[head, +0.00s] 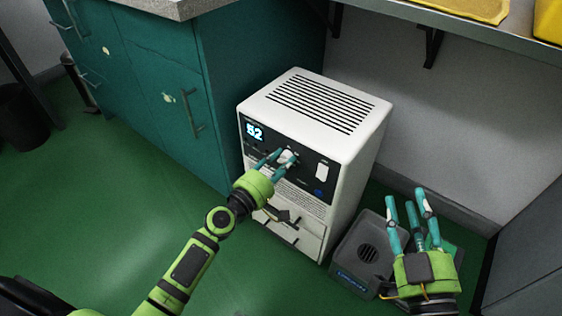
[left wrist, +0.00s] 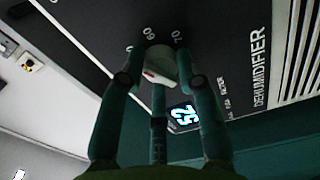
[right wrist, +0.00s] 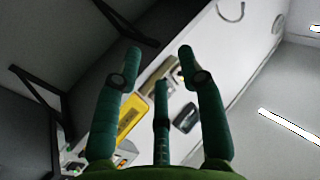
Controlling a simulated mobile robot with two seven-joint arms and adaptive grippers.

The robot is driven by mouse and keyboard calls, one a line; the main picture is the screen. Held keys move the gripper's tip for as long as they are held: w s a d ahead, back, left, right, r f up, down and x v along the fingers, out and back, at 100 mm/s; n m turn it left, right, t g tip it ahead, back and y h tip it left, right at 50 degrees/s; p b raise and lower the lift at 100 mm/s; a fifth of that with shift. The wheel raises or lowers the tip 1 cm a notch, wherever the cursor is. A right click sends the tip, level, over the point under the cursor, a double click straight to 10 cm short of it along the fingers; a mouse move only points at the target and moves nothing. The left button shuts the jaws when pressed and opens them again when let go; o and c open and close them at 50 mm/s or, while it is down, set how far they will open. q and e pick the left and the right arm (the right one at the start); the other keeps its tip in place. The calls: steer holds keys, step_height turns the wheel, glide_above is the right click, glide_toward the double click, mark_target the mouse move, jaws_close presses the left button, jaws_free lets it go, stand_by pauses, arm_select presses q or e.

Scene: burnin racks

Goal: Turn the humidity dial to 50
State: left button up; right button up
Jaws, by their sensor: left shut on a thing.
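The dehumidifier (head: 362,145) is a white box with a dark front panel on the floor. Its lit display (head: 254,131) reads 52, and the display also shows upside down in the left wrist view (left wrist: 184,117). The humidity dial (head: 288,157) is a light knob on the panel. In the left wrist view the dial (left wrist: 160,66) has a red mark, with the numbers 60 and 70 beside it. My left gripper (head: 277,158) is shut on the dial, its fingers around the knob. My right gripper (head: 412,205) is open and empty, to the right of the dehumidifier.
A white switch (head: 322,172) and a blue button (head: 318,192) sit right of the dial. A dark grey box (head: 362,258) stands on the floor below my right gripper. Teal cabinets (head: 150,90) stand at the left, and a shelf (head: 440,18) hangs above. Green floor is clear at the left.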

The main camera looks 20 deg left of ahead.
arm_select(q)
steer(key=shift+s+d+f+n, duration=0.1)
steer(key=shift+d+f+n, duration=0.15)
steer(key=shift+n, duration=0.75)
arm_select(e)
steer(key=shift+w+d+f+g, duration=0.15)
steer(key=shift+f+g, duration=0.25)
steer(key=shift+f, duration=0.45)
arm_select(q)
steer(key=o, duration=1.2)
steer(key=shift+r, duration=0.1)
steer(key=shift+c, duration=0.2)
steer(key=shift+r, duration=0.1)
steer(key=v, duration=1.2)
